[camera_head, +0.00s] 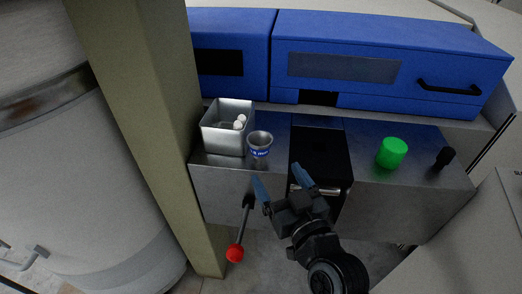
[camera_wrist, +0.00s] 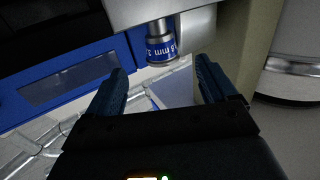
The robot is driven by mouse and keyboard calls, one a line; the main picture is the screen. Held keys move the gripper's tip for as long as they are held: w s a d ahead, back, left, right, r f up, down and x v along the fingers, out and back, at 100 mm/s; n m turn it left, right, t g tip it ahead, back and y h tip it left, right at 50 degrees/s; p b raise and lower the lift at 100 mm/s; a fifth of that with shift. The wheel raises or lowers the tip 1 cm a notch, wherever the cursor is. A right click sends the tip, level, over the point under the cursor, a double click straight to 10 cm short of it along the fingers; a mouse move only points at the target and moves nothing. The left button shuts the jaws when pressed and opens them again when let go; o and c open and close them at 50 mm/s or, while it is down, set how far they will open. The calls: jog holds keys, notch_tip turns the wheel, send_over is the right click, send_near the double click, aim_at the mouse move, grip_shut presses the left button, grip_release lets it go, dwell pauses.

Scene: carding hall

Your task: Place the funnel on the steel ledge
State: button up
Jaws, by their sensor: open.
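The funnel (camera_head: 260,143) is a small grey cup with a blue lettered band and an open top. It appears to stand on the steel ledge (camera_head: 365,190), close to the right side of a steel bin. In the wrist view the funnel (camera_wrist: 160,46) shows beyond the fingertips, roughly in line with the gap between them. My gripper (camera_head: 280,180) is open and empty, in front of the ledge and below right of the funnel in the head view. Its blue fingers also show in the wrist view (camera_wrist: 160,70), apart from the funnel.
The square steel bin (camera_head: 223,140) holds white balls. A black panel (camera_head: 319,155) splits the ledge. A green cylinder (camera_head: 392,153) and a black knob (camera_head: 444,158) stand on the right part. A red-knobbed lever (camera_head: 235,252) hangs in front. A post (camera_head: 150,120) stands left; a blue machine (camera_head: 390,65) stands behind.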

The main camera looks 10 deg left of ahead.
aim_at(265, 153)
jog(key=shift+r+p+x, duration=0.2)
jog(key=shift+p+x, duration=0.15)
jog(key=shift+x, duration=1.8)
jog(key=shift+r+p+x, duration=0.15)
jog(key=shift+p+x, duration=0.15)
jog(key=shift+x, duration=1.85)
jog(key=c, duration=1.3)
jog(key=shift+c, duration=0.2)
jog(key=shift+r, duration=0.1)
